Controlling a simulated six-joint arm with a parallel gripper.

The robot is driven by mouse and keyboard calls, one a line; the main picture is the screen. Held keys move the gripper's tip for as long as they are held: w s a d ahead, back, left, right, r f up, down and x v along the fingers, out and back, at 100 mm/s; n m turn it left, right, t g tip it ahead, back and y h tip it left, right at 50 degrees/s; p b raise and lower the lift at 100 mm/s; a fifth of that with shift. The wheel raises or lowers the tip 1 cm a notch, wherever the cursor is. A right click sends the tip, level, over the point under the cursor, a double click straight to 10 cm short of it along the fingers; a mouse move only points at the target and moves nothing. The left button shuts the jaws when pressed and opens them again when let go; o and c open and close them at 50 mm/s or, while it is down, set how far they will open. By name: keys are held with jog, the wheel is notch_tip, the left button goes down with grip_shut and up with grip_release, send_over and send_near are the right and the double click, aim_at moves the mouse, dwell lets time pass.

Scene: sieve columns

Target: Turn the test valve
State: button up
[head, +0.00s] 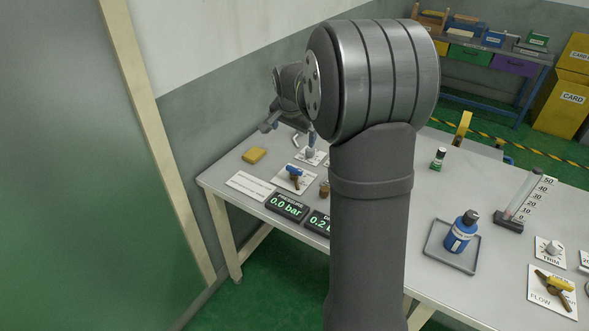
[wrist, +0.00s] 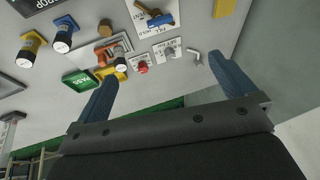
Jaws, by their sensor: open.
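A valve with a blue lever (head: 294,172) sits on a white labelled plate at the left of the bench. A second valve, with a yellow lever (head: 553,282), sits on a plate marked FLOW at the right. My gripper (head: 290,131) is open and empty above the bench's far left part, behind the blue-lever valve in the head view. In the wrist view its blue fingers (wrist: 168,92) are wide apart, clear of the valve.
A grey knob (wrist: 169,51), a red knob (wrist: 143,67) and an orange-bodied fitting (wrist: 112,50) are near the blue-lever valve. A pressure display (head: 287,206) reads 0.0 bar. A blue bottle (head: 461,232) stands in a tray (head: 433,262). My arm hides the bench's middle.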

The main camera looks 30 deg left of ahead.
aim_at(294, 169)
jog(key=shift+v, duration=1.1)
jog(key=shift+a+f, duration=0.1)
jog(key=shift+f, duration=0.1)
jog(key=c, duration=0.4)
jog(key=w+a+f, duration=0.1)
jog(key=w+f, duration=0.1)
jog(key=f, duration=0.5)
jog(key=w+a+f+h, duration=0.1)
jog(key=w+a+f, duration=0.1)
jog(key=f, duration=0.6)
jog(key=w+a+f+h, duration=0.1)
jog(key=w+a+f, duration=0.1)
jog(key=w+f, duration=0.2)
notch_tip(294, 169, down, 3)
jog(key=shift+w+f+t, duration=0.15)
jog(key=shift+f+t, duration=0.05)
jog(key=shift+t, duration=0.1)
jog(key=c, duration=1)
